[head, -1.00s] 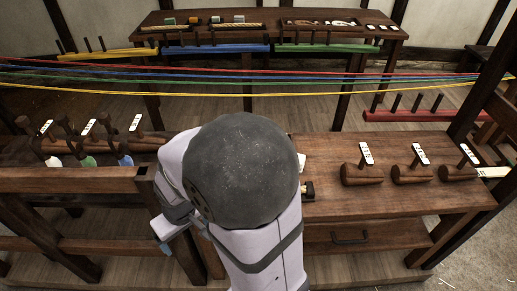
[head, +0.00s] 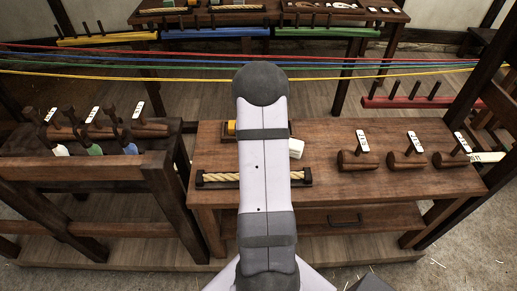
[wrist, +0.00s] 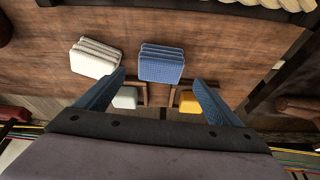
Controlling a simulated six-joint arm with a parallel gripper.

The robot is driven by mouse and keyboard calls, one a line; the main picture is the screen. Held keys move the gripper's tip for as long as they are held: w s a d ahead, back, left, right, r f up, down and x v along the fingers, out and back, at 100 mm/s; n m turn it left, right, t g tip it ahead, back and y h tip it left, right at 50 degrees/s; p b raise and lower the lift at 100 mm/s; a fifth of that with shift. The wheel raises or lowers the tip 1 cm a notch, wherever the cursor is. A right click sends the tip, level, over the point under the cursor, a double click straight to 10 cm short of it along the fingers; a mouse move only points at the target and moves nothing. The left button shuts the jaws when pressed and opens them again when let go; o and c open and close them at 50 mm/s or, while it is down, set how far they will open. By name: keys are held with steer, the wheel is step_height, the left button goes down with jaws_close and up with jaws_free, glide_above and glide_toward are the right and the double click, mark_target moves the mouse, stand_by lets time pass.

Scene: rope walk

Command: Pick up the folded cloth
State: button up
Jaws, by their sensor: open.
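A blue folded cloth (wrist: 161,66) lies on the wooden bench in the wrist view, in layers. A cream folded stack (wrist: 95,60) lies to its left, turned at an angle; its pale corner also shows in the head view (head: 296,148), right of my arm. The blue cloth is hidden behind my arm in the head view. My gripper (wrist: 159,78) is open and empty, its two blue fingers spread apart in front of the blue cloth's near edge. I cannot tell its height above the bench.
A low wooden tray holds a yellow block (wrist: 188,101) and a pale block (wrist: 125,98), close to the fingers. A rope piece (head: 220,177) lies in a rack on the bench. Wooden mallets (head: 358,160) stand at right. Coloured strands (head: 400,68) stretch across behind.

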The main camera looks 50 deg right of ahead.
steer(key=shift+p+x, duration=0.4)
steer(key=shift+x, duration=0.6)
steer(key=shift+f, duration=0.15)
steer(key=shift+p+x, duration=1.2)
steer(key=shift+x, duration=1.3)
steer(key=shift+s+a, duration=0.1)
steer(key=shift+s, duration=0.05)
steer(key=c, duration=1.2)
